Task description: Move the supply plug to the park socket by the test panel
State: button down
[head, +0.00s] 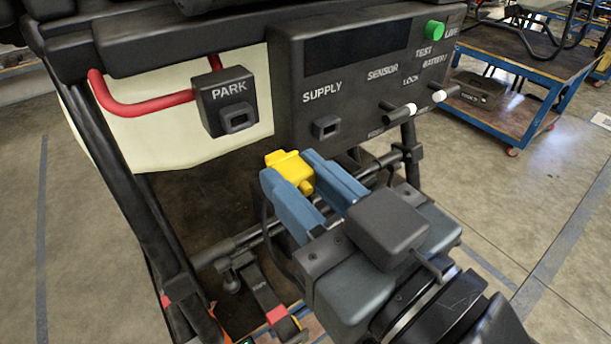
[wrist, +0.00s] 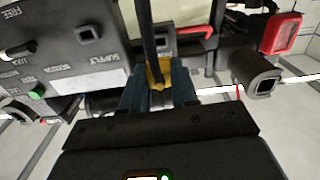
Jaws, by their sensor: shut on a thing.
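The yellow supply plug (head: 291,168) is held between the blue fingers of my gripper (head: 312,182), in front of the panel and below the SUPPLY socket. The plug also shows in the wrist view (wrist: 158,74), with a dark cable or bar crossing in front of it. The SUPPLY socket (head: 326,127) on the test panel (head: 360,75) is empty. The park socket (head: 238,121) is a black block marked PARK, left of the panel, with an empty opening. The plug is apart from both sockets.
A red tube (head: 145,106) runs into the left of the PARK block. A dark frame leg (head: 150,190) stands at the left. A blue cart (head: 530,75) stands behind right.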

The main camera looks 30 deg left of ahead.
aim_at(275, 156)
jog(key=shift+x, duration=2.9)
jog(key=shift+p+x, duration=0.3)
jog(key=shift+x, duration=0.95)
jog(key=c, duration=0.9)
grip_release()
jog(key=shift+d, duration=0.15)
jog(key=shift+o, duration=0.6)
jog(key=shift+d, duration=0.25)
jog(key=b+v, duration=0.1)
jog(key=v, duration=0.6)
jog(key=shift+s, duration=0.15)
